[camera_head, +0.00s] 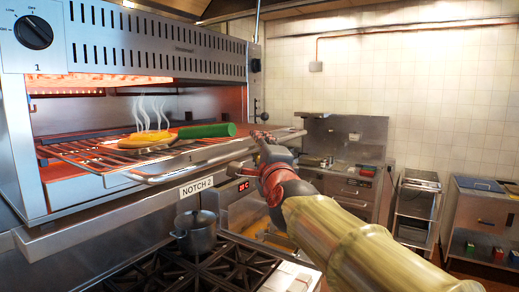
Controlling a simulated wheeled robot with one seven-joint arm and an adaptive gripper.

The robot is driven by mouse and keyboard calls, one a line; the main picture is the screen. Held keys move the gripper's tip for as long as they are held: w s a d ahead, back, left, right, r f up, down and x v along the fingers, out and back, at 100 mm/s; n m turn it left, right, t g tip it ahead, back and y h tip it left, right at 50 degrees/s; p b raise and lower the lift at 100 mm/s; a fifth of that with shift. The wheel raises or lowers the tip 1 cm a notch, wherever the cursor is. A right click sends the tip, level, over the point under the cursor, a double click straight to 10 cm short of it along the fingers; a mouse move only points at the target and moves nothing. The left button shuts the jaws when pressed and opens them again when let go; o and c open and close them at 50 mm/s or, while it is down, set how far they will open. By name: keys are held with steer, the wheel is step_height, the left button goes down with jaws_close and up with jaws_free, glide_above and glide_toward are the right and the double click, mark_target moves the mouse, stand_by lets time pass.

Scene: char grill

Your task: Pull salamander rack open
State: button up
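The salamander (160,40) is a steel broiler at the upper left with a glowing orange inside. Its wire rack (85,150) sticks out of the front opening. A bar handle (195,170) runs along the rack's front edge. On the rack lies a steaming yellow-orange food item (147,139) with a green-handled tool or pan (206,130) next to it. My gripper (262,140), red and dark, is at the right end of the rack's front. It overlaps the handle's end in the picture; I cannot tell whether it touches. Its fingers are too small and blurred to read.
A small pot (196,232) stands on the black burner grates (215,268). Steel counters (345,165) and a shelf cart (417,205) stand at the right by a tiled wall.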

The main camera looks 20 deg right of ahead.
steer(key=v, duration=1.2)
steer(key=s+a+f+n+g+y, duration=0.1)
steer(key=a+f+n+g+y, duration=0.2)
steer(key=a+f+n, duration=0.35)
steer(key=s+a+f+n+g+y, duration=0.25)
steer(key=f+n, duration=0.45)
steer(key=f, duration=0.5)
steer(key=s+d+f+n+g+h, duration=0.1)
steer(key=s+f+n+g, duration=0.3)
steer(key=s+f, duration=0.4)
steer(key=s+d+f+n+g+h, duration=0.1)
steer(key=s+d+f+n+g, duration=0.2)
steer(key=s+f, duration=0.5)
step_height(320, 180, down, 4)
steer(key=shift+s+d+f+n+g, duration=0.15)
steer(key=shift+s+d+n+g, duration=0.2)
steer(key=shift+n+g, duration=0.25)
